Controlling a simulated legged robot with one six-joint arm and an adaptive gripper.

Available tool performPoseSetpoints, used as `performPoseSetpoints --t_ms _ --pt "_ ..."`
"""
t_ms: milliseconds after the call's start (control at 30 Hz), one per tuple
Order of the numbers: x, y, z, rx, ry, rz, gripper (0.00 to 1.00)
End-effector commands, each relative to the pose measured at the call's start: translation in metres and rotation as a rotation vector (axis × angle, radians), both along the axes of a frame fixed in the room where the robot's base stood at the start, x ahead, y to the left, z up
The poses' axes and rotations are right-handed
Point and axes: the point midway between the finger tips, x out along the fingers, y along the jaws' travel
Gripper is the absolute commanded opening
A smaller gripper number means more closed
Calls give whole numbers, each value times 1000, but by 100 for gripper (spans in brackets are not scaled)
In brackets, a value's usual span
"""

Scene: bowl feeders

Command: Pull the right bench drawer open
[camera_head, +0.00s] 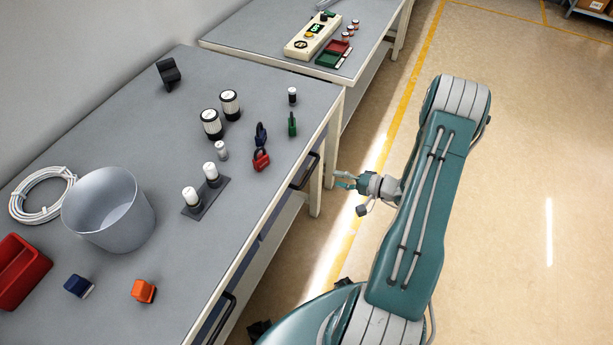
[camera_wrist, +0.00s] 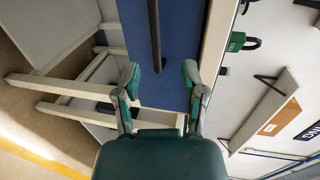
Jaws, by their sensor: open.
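The grey bench (camera_head: 275,100) has two drawers along its front edge, each with a dark bar handle. The farther handle (camera_head: 305,171) is up and to the right of the nearer handle (camera_head: 220,318). My gripper (camera_head: 341,181) is open and empty in front of the farther drawer, with a gap to its handle in the head view. In the wrist view the blue drawer front (camera_wrist: 185,35) fills the upper middle. Its dark handle (camera_wrist: 155,35) runs down to between the open fingertips of my gripper (camera_wrist: 160,72). The drawer looks shut.
The bench top holds a grey bucket (camera_head: 110,210), a red bin (camera_head: 18,270), a cable coil (camera_head: 42,194), padlocks (camera_head: 261,160) and white cylinders (camera_head: 212,124). A second bench (camera_head: 265,30) with a control box (camera_head: 312,35) stands behind. The floor at right is clear.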

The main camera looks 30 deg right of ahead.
Motion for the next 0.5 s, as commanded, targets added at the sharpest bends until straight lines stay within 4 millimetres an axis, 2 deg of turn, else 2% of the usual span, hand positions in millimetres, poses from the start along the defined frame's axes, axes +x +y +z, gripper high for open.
performPoseSetpoints --t_ms 167,500 --pt "2 -4 -10 3 -11 -31 54" --pt "45 32 -21 3 -9 -25 54"
